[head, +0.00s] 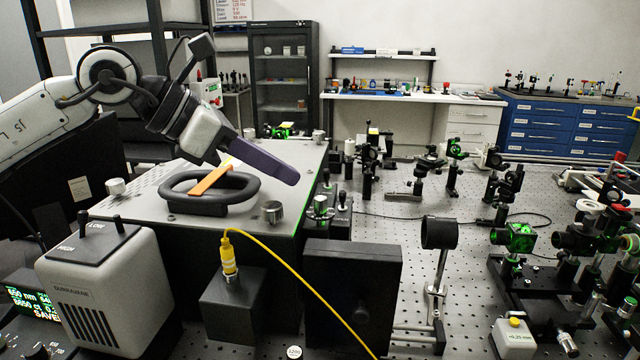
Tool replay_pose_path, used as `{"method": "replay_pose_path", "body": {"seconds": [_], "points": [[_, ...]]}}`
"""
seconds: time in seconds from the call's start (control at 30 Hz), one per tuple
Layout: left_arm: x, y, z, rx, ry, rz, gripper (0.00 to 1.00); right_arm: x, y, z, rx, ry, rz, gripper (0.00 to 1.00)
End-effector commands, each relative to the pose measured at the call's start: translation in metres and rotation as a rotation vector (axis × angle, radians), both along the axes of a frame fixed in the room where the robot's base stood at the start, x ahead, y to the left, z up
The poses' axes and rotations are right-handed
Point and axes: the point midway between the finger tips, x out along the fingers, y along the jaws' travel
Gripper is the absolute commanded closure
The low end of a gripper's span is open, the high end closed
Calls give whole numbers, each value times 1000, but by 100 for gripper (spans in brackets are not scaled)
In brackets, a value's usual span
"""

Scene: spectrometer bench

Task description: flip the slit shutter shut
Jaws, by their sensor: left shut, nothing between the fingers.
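A dark spectrometer box (265,240) stands left of centre with a black oval ring (180,205) on its top. An orange bar (212,179) slants across the ring; it may be the slit shutter's lever, but I cannot tell for sure. My left gripper (290,178) comes in from the left, its dark fingers shut and empty. It hangs above the box top, behind and to the right of the orange bar. I cannot tell if it touches the bar. No slit opening is clearly visible. My right gripper is out of view.
A yellow cable (290,265) runs from a yellow connector (229,262) at the box front. A beige instrument (110,290) stands front left. A black panel (352,295) and several optics mounts crowd the perforated bench (400,205). A silver knob (272,211) rises near the ring.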

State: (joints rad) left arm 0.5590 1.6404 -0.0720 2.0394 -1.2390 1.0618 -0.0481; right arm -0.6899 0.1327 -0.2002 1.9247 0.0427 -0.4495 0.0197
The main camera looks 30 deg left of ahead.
Motion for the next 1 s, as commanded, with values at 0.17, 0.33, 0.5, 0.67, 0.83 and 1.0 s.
{"method": "replay_pose_path", "body": {"seconds": [0.17,0.33,0.5,0.67,0.83,1.0], "points": [[18,-14,-9,-6,2,-7,100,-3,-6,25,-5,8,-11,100],[35,-24,-27,-7,1,-5,100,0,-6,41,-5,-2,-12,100],[48,-31,-42,-5,1,-3,100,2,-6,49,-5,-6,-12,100],[54,-34,-48,-2,0,-2,100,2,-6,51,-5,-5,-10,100],[55,-34,-50,-1,0,-1,100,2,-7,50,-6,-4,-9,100],[55,-34,-50,-1,0,-1,100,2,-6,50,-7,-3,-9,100]]}}
